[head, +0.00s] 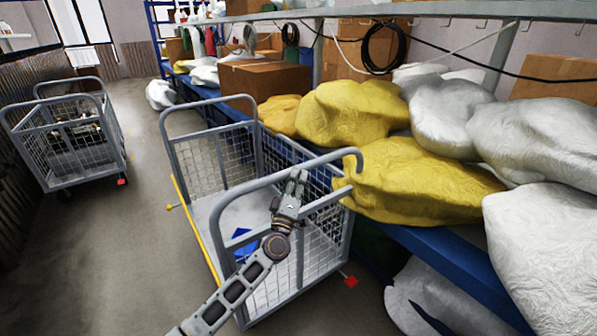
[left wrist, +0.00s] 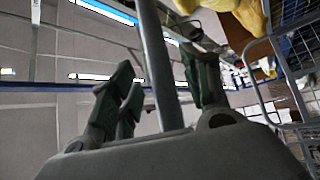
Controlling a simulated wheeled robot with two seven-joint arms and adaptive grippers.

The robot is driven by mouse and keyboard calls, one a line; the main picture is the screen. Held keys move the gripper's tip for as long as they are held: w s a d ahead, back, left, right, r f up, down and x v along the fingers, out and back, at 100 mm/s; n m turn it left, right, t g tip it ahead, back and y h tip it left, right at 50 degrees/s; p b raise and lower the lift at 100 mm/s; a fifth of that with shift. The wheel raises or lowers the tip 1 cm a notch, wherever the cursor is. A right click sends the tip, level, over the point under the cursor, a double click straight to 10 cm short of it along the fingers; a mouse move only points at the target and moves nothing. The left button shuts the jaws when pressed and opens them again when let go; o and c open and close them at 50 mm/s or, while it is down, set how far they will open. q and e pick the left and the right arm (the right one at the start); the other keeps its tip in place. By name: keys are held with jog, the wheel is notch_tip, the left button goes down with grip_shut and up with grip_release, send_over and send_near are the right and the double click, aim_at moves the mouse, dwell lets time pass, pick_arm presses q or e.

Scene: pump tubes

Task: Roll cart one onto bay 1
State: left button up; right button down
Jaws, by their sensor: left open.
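A grey mesh cart (head: 212,150) stands close in front of me, beside the shelf. I see no label telling which cart is cart one. My left gripper (head: 296,180) is at this cart's near push handle (head: 250,186). In the left wrist view a grey bar (left wrist: 160,65), likely that handle, runs between the spread fingers of the left gripper (left wrist: 162,88). The gripper is open around it; contact cannot be told. A second mesh cart (head: 68,150) stands farther off at the left. No bay number is readable. My right gripper is not in view.
A blue shelf (head: 440,246) with yellow sacks (head: 350,112) and white sacks (head: 540,135) runs along the right, close to the near cart. A yellow bar (head: 190,225) lies along that cart's left side. Grey floor (head: 110,250) is clear between the carts.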

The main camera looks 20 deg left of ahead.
pick_arm(q)
jog(key=shift+x, duration=1.85)
jog(key=shift+w+r, duration=0.1)
jog(key=shift+w, duration=0.05)
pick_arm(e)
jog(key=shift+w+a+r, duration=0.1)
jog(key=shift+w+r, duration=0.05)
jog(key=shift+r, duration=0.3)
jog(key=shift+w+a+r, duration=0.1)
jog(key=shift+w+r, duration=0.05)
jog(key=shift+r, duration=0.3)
pick_arm(q)
grip_shut()
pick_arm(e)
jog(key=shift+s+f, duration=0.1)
